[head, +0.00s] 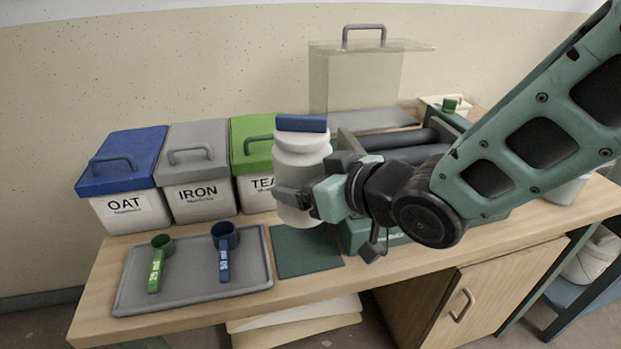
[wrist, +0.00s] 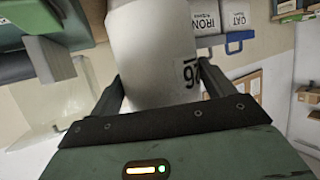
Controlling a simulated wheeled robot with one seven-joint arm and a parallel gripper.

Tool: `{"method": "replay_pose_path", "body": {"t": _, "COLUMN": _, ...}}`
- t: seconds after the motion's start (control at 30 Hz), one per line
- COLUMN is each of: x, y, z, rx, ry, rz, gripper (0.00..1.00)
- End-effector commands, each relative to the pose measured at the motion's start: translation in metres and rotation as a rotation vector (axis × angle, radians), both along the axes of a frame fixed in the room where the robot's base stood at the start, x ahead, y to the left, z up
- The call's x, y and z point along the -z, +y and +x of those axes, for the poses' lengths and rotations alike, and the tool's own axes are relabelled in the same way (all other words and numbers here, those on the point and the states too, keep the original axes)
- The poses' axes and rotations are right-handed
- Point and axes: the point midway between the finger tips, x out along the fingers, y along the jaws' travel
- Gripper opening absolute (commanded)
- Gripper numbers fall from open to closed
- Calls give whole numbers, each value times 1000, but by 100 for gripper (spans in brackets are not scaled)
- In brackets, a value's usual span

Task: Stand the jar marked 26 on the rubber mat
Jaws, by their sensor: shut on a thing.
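A white jar (head: 301,165) with a blue bar-shaped top is held upright by my gripper (head: 300,199). My gripper is shut around its lower body from the right. In the wrist view, the jar (wrist: 150,50) sits between both fingers, and its dark marking appears upside down and looks like 26. The dark green rubber mat (head: 306,256) lies flat on the bench, right of the grey tray. The jar's base overlaps the mat's back edge in the head view; whether it touches or hovers I cannot tell.
The grey tray (head: 190,296) holds a green scoop (head: 157,262) and a blue scoop (head: 224,252). A machine with dark rollers (head: 400,142) stands behind my gripper. The mat's front is clear.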

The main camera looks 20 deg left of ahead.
Motion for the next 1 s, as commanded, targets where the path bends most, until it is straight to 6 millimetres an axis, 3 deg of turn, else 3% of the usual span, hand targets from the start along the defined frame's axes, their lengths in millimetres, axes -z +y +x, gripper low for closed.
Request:
{"method": "replay_pose_path", "body": {"t": 0.27, "x": 11, "y": 1, "z": 1, "rx": 0, "ry": -5, "rz": 6, "gripper": 45}}
{"method": "replay_pose_path", "body": {"t": 1.0, "x": 70, "y": 1, "z": 1, "rx": 0, "ry": -4, "rz": 8, "gripper": 45}}
